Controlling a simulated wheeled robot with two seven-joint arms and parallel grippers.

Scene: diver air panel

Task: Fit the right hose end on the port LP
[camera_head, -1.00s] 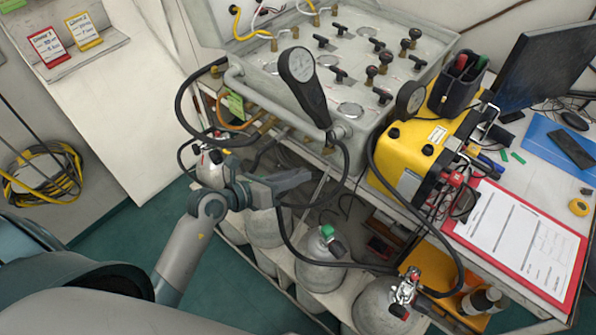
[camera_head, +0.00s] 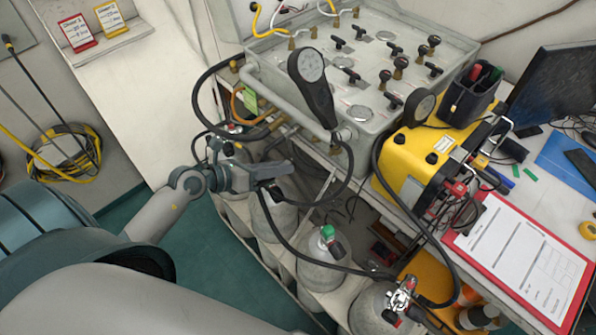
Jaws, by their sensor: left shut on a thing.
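My left gripper (camera_head: 272,180) is shut on the end of a black hose, in front of and below the grey air panel (camera_head: 262,90). The held end is mostly hidden by the fingers. From there the black hose (camera_head: 296,246) runs down and right toward a cylinder valve (camera_head: 398,298). Brass fittings (camera_head: 284,130) sit along the panel's lower front edge, apart from the gripper. I cannot read which port is LP. My right gripper is not in view.
A black-bodied gauge (camera_head: 310,75) stands at the panel front with a hose looping below it. Grey cylinders (camera_head: 322,270) stand under the bench. A yellow case (camera_head: 412,155) and a red clipboard (camera_head: 520,250) are to the right. Several other hoses hang near the gripper.

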